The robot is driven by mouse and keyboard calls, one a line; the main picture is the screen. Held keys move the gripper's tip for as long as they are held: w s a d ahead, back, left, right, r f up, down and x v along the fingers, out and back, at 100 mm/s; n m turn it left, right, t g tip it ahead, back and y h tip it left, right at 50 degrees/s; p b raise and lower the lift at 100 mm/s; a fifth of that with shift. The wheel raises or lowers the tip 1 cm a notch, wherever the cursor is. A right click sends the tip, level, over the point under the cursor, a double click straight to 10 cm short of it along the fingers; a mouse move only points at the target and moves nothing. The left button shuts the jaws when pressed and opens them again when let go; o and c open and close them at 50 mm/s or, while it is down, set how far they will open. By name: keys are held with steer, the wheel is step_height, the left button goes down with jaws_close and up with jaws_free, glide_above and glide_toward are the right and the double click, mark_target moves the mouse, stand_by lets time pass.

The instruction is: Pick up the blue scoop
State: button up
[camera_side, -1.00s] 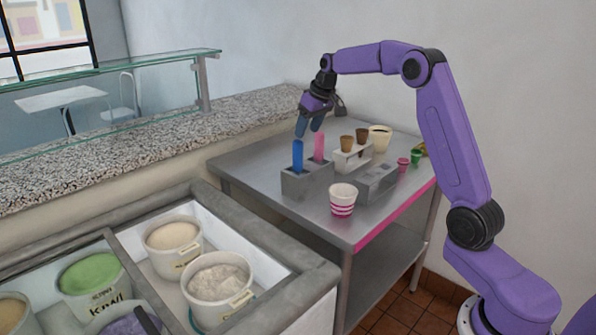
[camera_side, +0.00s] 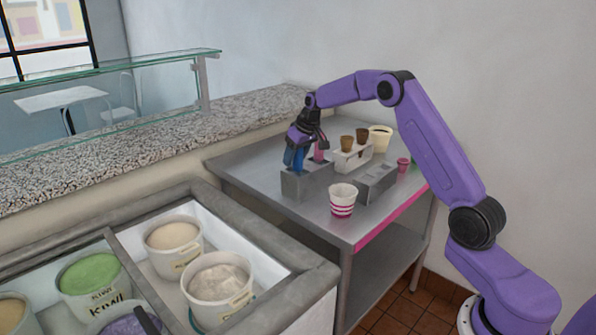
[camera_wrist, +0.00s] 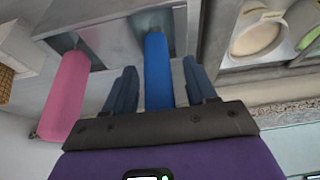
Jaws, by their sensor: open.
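The blue scoop (camera_wrist: 158,70) stands handle up in a grey holder (camera_side: 308,184) on the steel table. In the wrist view its handle lies between the two fingers of my gripper (camera_wrist: 160,88), with a gap on each side. In the side view my gripper (camera_side: 294,158) is lowered around the handle, just above the holder, and hides most of it. The gripper is open. The scoop's lower end is hidden inside the holder.
A pink scoop (camera_wrist: 64,95) stands in the same holder, close beside my gripper. A striped cup (camera_side: 342,201), a cone stand (camera_side: 352,158) with cones and a grey block (camera_side: 377,183) are on the table. The freezer (camera_side: 285,240) with tubs is at front left.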

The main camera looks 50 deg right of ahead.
jaws_close()
step_height(320, 180, up, 18)
stand_by(1.0)
steer(key=c, duration=0.7)
jaws_free()
jaws_close()
